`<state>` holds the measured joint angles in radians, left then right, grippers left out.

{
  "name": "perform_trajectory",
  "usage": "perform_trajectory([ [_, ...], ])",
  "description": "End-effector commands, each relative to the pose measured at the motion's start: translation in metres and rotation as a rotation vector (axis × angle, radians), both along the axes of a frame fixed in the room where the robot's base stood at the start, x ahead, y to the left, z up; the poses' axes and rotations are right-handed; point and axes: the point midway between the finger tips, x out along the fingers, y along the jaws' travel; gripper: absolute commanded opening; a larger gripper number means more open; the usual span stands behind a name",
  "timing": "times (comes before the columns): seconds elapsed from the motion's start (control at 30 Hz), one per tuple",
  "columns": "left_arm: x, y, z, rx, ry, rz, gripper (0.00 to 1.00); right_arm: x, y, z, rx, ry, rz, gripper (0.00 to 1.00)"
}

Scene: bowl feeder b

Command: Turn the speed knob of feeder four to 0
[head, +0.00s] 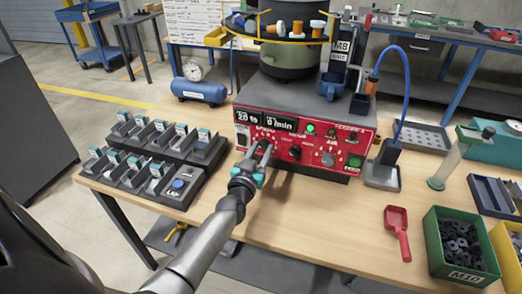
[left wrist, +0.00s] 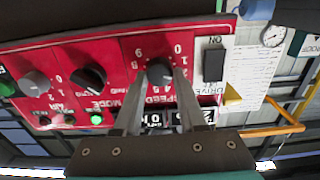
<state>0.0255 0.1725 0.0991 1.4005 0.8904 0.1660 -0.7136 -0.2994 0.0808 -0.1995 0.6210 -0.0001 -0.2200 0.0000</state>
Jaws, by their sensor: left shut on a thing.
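The red feeder control panel (head: 318,138) stands on the wooden table. Its dark round speed knob (left wrist: 160,72) shows in the left wrist view, upside down, with a number scale and the word SPEED around it. My left gripper (left wrist: 157,84) is shut on the speed knob, one finger on each side. In the head view my left gripper (head: 258,158) reaches the left part of the panel and hides the knob. I cannot read where the knob points. The panel's display (head: 262,120) appears to read 20 % and 9 /min. My right gripper is not in view.
A black mode knob (left wrist: 92,78), a grey air knob (left wrist: 35,83) and a dark drive switch (left wrist: 213,65) sit near the speed knob. The bowl feeder (head: 290,58) stands behind the panel. Black bins (head: 150,165) stand left; a red scoop (head: 398,232) and green crate (head: 462,222) lie right.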

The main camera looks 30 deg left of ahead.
Motion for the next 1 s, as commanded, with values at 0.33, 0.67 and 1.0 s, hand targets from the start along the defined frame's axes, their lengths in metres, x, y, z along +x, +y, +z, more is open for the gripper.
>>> perform_trajectory([
  [0.33,-0.0003,0.0002,-0.0001,0.000,0.000,0.001,0.00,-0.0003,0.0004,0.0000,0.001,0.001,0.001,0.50],
  [0.67,-0.0003,0.0004,-0.0002,-0.028,-0.007,0.001,0.00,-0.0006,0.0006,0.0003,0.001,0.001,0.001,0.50],
  [1.0,-0.0004,0.0010,-0.0002,-0.228,-0.055,0.001,0.00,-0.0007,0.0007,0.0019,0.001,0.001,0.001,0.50],
])
